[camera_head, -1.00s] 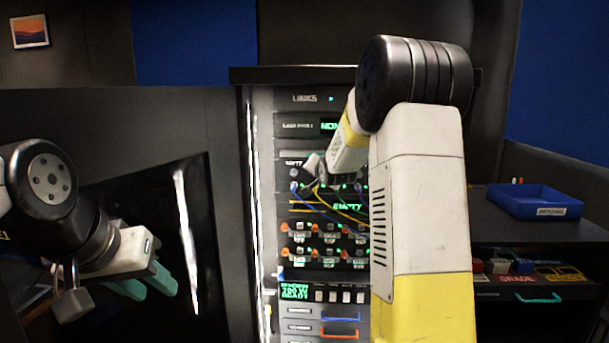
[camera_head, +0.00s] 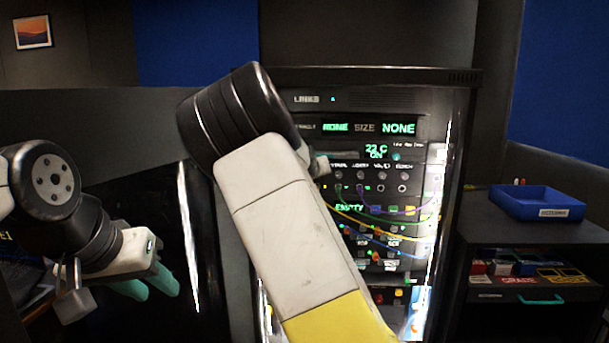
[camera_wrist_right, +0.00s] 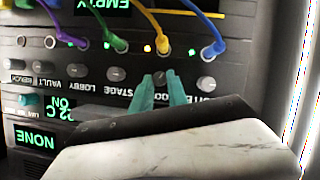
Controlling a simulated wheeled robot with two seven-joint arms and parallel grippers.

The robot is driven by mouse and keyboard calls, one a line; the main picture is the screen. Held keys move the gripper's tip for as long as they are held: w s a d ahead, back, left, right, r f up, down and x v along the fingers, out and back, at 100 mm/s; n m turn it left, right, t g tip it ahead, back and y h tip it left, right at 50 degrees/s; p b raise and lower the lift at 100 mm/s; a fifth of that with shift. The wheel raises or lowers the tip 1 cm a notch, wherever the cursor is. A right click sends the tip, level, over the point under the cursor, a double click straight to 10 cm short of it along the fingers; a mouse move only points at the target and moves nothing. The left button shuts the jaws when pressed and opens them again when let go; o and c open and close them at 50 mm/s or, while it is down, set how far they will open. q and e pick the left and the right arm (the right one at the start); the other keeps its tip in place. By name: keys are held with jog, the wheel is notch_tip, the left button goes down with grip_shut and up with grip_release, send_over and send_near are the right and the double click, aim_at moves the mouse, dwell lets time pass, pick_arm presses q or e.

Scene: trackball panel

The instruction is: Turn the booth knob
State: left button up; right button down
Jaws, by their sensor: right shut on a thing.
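The rack panel's knob row shows in the right wrist view, upside down, with labels including VAULT, LOBBY and STAGE beside the STAGE knob (camera_wrist_right: 117,73). My right gripper (camera_wrist_right: 168,90) has its teal fingers closed in on the row's place between the STAGE knob and the end knob (camera_wrist_right: 207,83). The label there is partly covered and shows "OO". The fingers hide most of the knob they hold, so its angle cannot be seen. In the head view my right arm covers the panel's left part. My left gripper (camera_head: 148,284) is open and empty at the lower left, away from the rack.
Coloured cables (camera_wrist_right: 145,20) plug into jacks close to the knob row. Lit displays (camera_head: 398,129) read NONE and 22 C ON. A blue tray (camera_head: 540,203) stands on the dark side cabinet at right, above a shelf of small boxes.

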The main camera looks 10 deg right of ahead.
jog(key=n, duration=0.1)
jog(key=n+h, duration=0.2)
jog(key=shift+w+a+f+n, duration=0.1)
jog(key=shift+a+n, duration=0.15)
jog(key=shift+n, duration=0.05)
jog(key=shift+h, duration=0.4)
jog(key=c, duration=1.3)
grip_release()
